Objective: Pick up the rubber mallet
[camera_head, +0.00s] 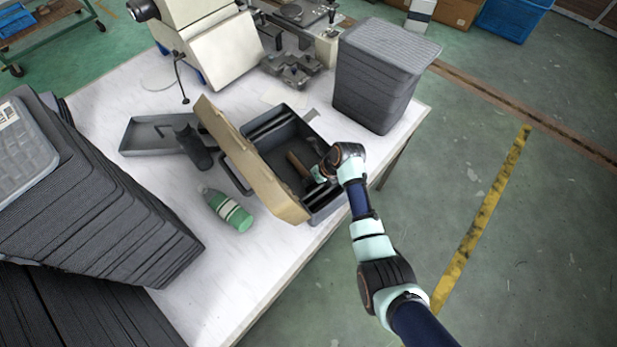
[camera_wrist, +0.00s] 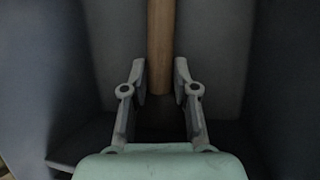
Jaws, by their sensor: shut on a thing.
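The rubber mallet shows as a brown wooden handle (camera_head: 298,164) inside an open grey toolbox (camera_head: 328,206) on the white table. In the wrist view the handle (camera_wrist: 161,45) runs down from the top edge to between my two fingers. The mallet's head cannot be made out in either view. My gripper (camera_head: 318,173) reaches into the toolbox from the right. In the wrist view my gripper (camera_wrist: 160,80) is shut on the handle, one finger on each side. In the head view my arm hides part of the box's right side.
The toolbox's tan lid (camera_head: 252,168) stands open on its left. A green bottle (camera_head: 229,209) lies beside it, and a grey tray (camera_head: 147,137) lies farther left. Stacked dark crates (camera_head: 379,80) stand behind. More stacked trays (camera_head: 95,205) fill the left. Machinery occupies the back.

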